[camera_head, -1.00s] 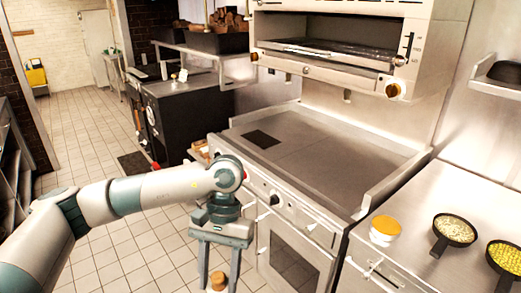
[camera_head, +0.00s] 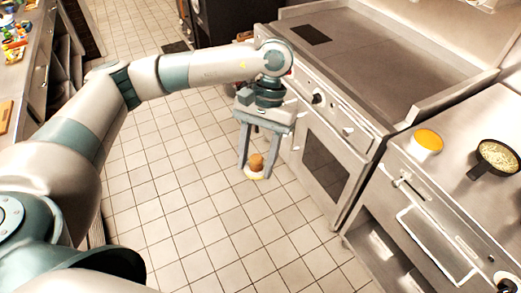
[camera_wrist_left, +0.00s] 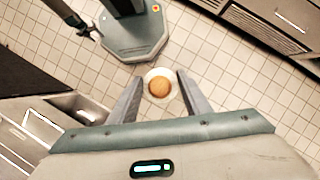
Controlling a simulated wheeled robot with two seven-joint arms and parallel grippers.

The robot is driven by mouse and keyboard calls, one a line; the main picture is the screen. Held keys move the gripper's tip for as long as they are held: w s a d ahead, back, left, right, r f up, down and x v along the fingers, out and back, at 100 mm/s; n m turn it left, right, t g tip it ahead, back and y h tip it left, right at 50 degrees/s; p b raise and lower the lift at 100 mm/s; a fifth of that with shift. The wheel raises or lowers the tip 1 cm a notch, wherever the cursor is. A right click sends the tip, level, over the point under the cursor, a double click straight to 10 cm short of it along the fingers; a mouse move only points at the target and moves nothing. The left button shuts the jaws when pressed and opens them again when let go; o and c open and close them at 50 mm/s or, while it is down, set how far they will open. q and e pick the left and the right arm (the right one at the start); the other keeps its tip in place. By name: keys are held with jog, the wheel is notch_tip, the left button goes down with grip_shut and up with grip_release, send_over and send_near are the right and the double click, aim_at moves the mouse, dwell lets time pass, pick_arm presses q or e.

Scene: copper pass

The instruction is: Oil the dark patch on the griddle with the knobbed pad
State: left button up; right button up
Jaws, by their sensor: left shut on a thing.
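My left gripper (camera_head: 257,160) is shut on the knobbed pad (camera_head: 257,167), which has a round brown knob above a pale disc. It hangs over the tiled floor in front of the range, clear of it. In the left wrist view the pad (camera_wrist_left: 159,88) sits between the two fingertips. The griddle (camera_head: 400,60) is a flat grey plate on top of the range. The dark patch (camera_head: 311,35) is a black rectangle near its left end, higher than and apart from the pad. What seems to be my right gripper (camera_wrist_left: 92,32) shows small in the left wrist view; its jaws are unclear.
The range front with knobs (camera_head: 318,98) and oven door stands right beside my left gripper. The right counter holds a white tub with orange contents (camera_head: 427,141) and a black pan (camera_head: 495,158). A cluttered counter (camera_head: 38,50) is at the left. The floor between is clear.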

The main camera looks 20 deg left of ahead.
pick_arm(q)
jog(key=w+x, duration=0.1)
jog(key=x, duration=1.3)
jog(key=shift+w+f, duration=0.25)
jog(key=shift+f, duration=0.2)
